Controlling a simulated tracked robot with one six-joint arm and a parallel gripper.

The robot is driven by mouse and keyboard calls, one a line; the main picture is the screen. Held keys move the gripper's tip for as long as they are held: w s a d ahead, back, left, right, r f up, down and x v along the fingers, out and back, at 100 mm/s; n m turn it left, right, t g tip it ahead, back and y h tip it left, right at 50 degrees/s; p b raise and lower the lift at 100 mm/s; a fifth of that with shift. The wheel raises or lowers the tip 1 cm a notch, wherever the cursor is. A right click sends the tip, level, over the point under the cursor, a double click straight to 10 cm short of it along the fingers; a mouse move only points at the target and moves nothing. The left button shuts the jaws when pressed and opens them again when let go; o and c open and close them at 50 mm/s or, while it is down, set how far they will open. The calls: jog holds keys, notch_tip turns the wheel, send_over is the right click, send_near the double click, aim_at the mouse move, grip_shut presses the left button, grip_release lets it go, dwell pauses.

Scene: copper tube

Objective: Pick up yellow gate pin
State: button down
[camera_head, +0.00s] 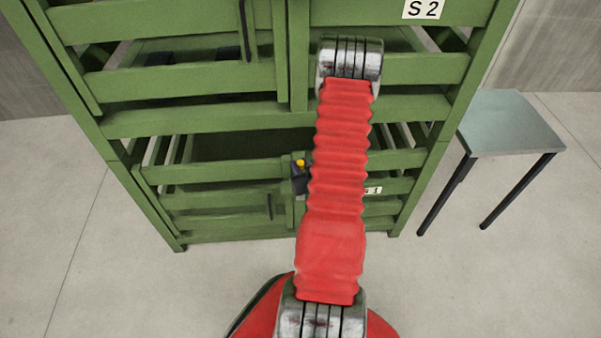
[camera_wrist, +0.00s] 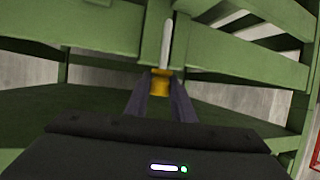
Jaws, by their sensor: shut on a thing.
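The yellow gate pin (camera_wrist: 160,83) is between the two dark fingers of my gripper (camera_wrist: 162,98) in the wrist view. My gripper is shut on its yellow part, and a pale rod (camera_wrist: 166,45) sticks up beyond it toward the green bars. In the head view a small yellow spot of the pin (camera_head: 300,163) shows at my dark gripper (camera_head: 299,180), beside the lower part of the green crate front. My red arm hides what lies just right of it. I cannot tell whether the pin touches the crate.
The green slatted crates (camera_head: 200,120) are stacked in front of me, with an S 2 label (camera_head: 424,9) on the upper one. A small grey table (camera_head: 511,124) stands at the right. The concrete floor (camera_head: 150,290) is clear in front.

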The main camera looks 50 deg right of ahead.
jog(key=shift+r, duration=3.2)
jog(key=shift+f, duration=0.1)
